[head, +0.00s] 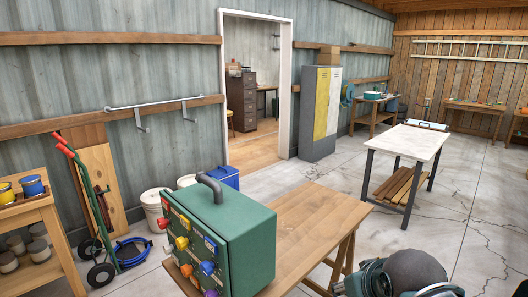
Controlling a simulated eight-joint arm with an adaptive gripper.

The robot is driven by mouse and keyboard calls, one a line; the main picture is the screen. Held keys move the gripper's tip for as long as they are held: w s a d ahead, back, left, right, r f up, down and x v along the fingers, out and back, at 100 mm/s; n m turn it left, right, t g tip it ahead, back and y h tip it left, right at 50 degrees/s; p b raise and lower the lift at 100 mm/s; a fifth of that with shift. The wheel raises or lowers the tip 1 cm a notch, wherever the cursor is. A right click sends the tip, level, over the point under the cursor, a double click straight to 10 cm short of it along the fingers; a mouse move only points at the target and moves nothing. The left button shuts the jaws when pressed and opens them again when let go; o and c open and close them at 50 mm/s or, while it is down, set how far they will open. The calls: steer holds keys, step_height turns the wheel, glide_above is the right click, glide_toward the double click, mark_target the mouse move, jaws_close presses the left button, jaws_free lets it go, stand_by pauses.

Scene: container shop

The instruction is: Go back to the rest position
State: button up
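My gripper is not visible in the head view, so its pose and what it may hold cannot be seen. A dark rounded shape with grey-teal parts is cut off by the bottom edge at the right, and I cannot tell whether it is part of my arm. A green box with a dark handle and several coloured knobs (235,235) stands on the near wooden table (318,215).
A white-topped workbench (412,140) stands at the right. A yellow and grey locker (320,112) is beside the open doorway. At the left are a hand truck (88,205), a blue hose (132,252) and a shelf with cans (30,222). Concrete floor is clear between table and workbench.

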steer(key=shift+m+y, duration=0.3)
steer(key=shift+m, duration=0.3)
steer(key=shift+s+d+f, duration=0.1)
steer(key=shift+s+f, duration=0.65)
steer(key=shift+s, duration=0.2)
steer(key=shift+s+d+f, duration=0.1)
steer(key=shift+s+f, duration=0.65)
steer(key=shift+s, duration=0.15)
stand_by(0.5)
